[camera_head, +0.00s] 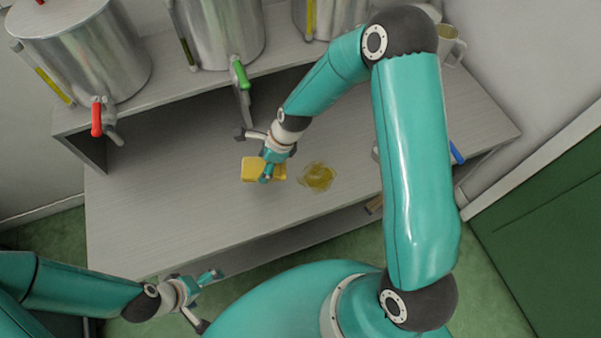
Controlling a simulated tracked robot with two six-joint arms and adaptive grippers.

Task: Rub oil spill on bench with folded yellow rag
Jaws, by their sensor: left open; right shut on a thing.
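A folded yellow rag (250,168) is at the bench top, held in my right gripper (267,176), which is shut on it. Part of the rag is hidden by the fingers. The oil spill (318,177) is a yellow-brown smear on the grey bench (160,215), just right of the rag with a small gap between them. I cannot tell whether the rag touches the bench. My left gripper (211,299) is open and empty, low in the view, in front of the bench's near edge.
Several steel tanks stand on a raised shelf (170,92) at the back, with a red-handled tap (97,118) and a green-handled tap (240,74). A mug (451,46) stands at the back right. A blue item (456,153) is partly hidden by my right arm. The bench's left part is clear.

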